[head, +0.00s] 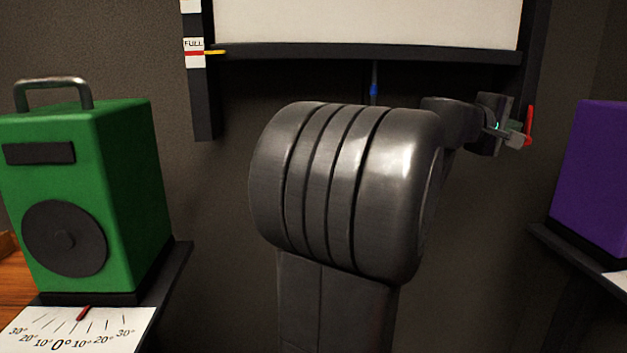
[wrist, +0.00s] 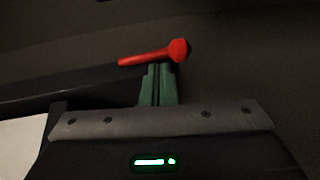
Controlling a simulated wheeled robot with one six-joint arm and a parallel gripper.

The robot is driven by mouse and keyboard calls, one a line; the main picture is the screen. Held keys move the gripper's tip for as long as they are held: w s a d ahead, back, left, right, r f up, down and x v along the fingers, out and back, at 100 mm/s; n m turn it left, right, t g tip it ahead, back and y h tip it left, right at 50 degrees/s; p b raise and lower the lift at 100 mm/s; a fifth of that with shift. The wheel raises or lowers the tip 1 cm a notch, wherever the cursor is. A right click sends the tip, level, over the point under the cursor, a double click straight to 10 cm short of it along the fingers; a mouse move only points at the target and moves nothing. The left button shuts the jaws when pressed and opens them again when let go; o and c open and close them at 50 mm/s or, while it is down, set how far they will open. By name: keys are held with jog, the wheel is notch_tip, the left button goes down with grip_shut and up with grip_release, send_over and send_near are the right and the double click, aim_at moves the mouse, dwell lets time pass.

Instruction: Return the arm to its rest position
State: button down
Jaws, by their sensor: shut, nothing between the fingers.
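My gripper (head: 518,133) is at the right of the head view, at the end of my arm, just below the right end of the dark panel frame. In the wrist view its two green fingers (wrist: 158,70) are together, with nothing seen between them. A red handle (wrist: 155,53) with a rounded knob at its right end shows just beyond the fingertips. The red handle (head: 530,124) also shows upright beside the gripper in the head view. I cannot tell whether the fingers touch it. My large dark arm link hides the middle of the head view.
A green box (head: 130,190) with a carry handle and dark dial stands at left above an angle scale (head: 75,332). A purple box (head: 595,180) stands on a dark shelf (head: 585,255) at right. Above is a pale panel (head: 365,22) with a dark lower rail (head: 365,53).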

jog(key=shift+a+r+m+g+y+p, duration=0.2)
jog(key=shift+r+y+p, duration=0.35)
jog(key=shift+p, duration=2.4)
jog(key=shift+a+r+m+g+y+p, duration=0.2)
jog(key=shift+y+p, duration=0.45)
jog(key=shift+p, duration=2.3)
jog(key=a, duration=0.1)
jog(key=a+r, duration=0.1)
jog(key=a, duration=0.3)
jog(key=shift+w+a+r, duration=0.1)
jog(key=shift+w+r, duration=0.15)
jog(key=shift+r, duration=0.05)
jog(key=shift+a, duration=0.1)
